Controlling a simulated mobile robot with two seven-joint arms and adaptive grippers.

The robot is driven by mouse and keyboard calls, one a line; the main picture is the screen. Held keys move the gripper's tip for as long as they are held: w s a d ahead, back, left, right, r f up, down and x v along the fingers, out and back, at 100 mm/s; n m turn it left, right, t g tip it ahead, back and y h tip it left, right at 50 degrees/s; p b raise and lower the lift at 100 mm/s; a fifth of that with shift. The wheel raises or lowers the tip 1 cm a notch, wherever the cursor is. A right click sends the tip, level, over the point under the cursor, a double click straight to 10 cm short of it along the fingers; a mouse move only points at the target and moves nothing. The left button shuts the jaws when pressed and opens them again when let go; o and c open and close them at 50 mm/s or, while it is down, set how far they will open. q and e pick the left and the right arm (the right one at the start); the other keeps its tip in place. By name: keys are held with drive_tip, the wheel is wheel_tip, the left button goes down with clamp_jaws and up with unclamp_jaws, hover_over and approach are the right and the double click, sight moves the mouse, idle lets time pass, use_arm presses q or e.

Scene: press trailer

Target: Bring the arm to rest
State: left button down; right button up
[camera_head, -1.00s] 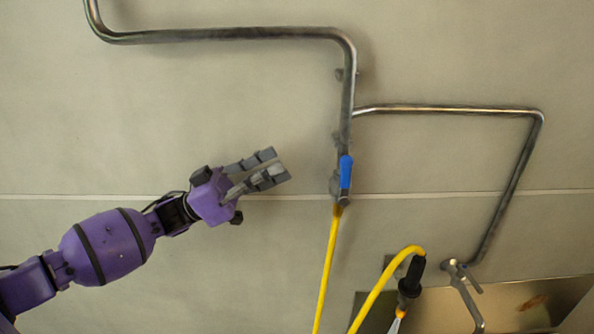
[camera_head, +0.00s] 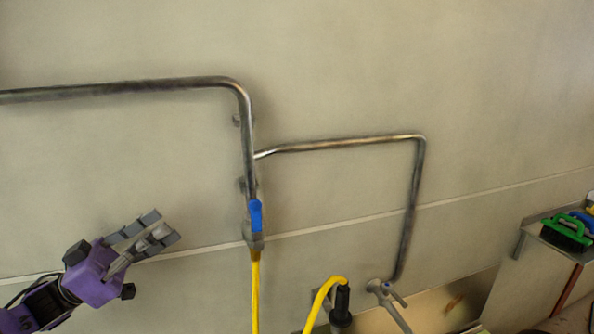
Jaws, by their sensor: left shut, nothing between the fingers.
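My left gripper (camera_head: 168,226) is purple with grey fingers and shows at the lower left of the head view. It is shut with nothing between its fingers, and it points up and to the right. It is in front of the pale wall, left of the blue valve handle (camera_head: 255,215) and apart from it. Most of the left arm is cut off by the frame's lower left corner. My right gripper does not show.
A metal pipe (camera_head: 150,86) runs along the wall to the valve, where a yellow hose (camera_head: 255,290) hangs down. A tap (camera_head: 384,290) and a black nozzle (camera_head: 341,304) are at the bottom. A green brush (camera_head: 566,232) lies on a shelf at right. The upper wall is clear.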

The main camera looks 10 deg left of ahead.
use_arm(q)
drive_tip(key=s+d+f+n+t+y+p, duration=0.1)
drive_tip(key=s+f+n+t+y, duration=0.15)
drive_tip(key=f+y, duration=0.45)
drive_tip(key=s+f+n+t+y, duration=0.2)
drive_tip(key=f+n, duration=0.2)
drive_tip(key=f, duration=0.7)
drive_tip(key=s+d+f+n+t+y+p, duration=0.15)
drive_tip(key=f+n+y, duration=0.3)
drive_tip(key=f, duration=0.45)
drive_tip(key=s+d+f+g+y, duration=0.3)
drive_tip(key=s+d+f+g, duration=0.1)
drive_tip(key=s+f, duration=0.6)
drive_tip(key=s+d+f+g+y+p, duration=0.1)
drive_tip(key=s+d+f+g+y, duration=0.3)
drive_tip(key=s+f, duration=0.6)
drive_tip(key=s, duration=0.4)
drive_tip(key=shift+d+n+p, duration=0.2)
drive_tip(key=shift+n+p, duration=0.1)
drive_tip(key=shift+n, duration=0.1)
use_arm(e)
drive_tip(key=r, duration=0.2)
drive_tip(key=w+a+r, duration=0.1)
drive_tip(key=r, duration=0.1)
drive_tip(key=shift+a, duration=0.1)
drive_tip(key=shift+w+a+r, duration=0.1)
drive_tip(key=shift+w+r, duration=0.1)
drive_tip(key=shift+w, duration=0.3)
